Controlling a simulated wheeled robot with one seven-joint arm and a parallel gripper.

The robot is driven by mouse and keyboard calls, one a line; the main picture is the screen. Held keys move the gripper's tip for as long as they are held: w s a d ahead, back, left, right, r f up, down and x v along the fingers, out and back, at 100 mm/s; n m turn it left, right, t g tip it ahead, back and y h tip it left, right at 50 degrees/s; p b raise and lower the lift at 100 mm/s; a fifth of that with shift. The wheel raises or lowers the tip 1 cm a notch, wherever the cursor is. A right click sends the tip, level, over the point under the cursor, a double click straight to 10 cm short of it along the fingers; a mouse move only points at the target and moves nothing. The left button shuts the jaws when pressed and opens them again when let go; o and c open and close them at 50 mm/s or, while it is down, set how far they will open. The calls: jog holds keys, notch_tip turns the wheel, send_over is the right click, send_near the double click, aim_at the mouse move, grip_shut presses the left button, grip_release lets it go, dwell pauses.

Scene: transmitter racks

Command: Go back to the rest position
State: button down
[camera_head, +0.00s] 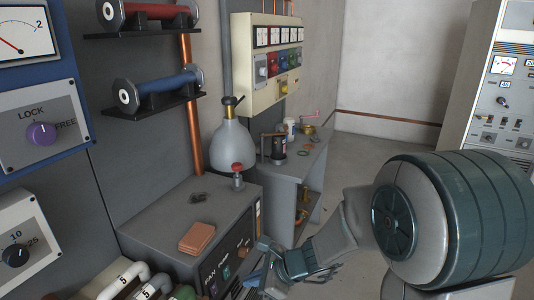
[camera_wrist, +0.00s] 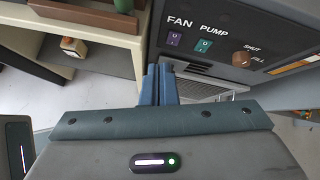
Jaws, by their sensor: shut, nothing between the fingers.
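My gripper (camera_wrist: 159,85) is shut and empty in the wrist view, its two blue-grey fingers side by side. Past the fingertips is the front panel of a grey cabinet (camera_wrist: 225,20), with a FAN switch (camera_wrist: 174,39), a PUMP switch (camera_wrist: 204,46) and a brown SHUT/FILL knob (camera_wrist: 241,59). The fingers are below and left of the switches; I cannot tell whether they touch the cabinet. In the head view my arm comes in from the right, and the gripper end is low in front of the same cabinet, its fingertips hard to make out.
A grey flask (camera_head: 233,146), a red-topped valve (camera_head: 237,177) and brown pads (camera_head: 197,238) stand on or by the cabinet top. A side table (camera_head: 305,150) holds small items behind. Numbered handles (camera_head: 135,273) are at lower left. A rack (camera_head: 505,85) stands right; open floor lies behind.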

jog(key=s+d+r+n+h, duration=0.4)
jog(key=s+d+n, duration=0.3)
jog(key=d+n, duration=0.2)
jog(key=s+d+r+n+h, duration=0.4)
jog(key=s+d+n, duration=0.3)
jog(key=d+n, duration=0.2)
jog(key=shift+s+d+r+n+h, duration=0.15)
jog(key=shift+d+r+n+h, duration=0.25)
jog(key=shift+r+n, duration=0.25)
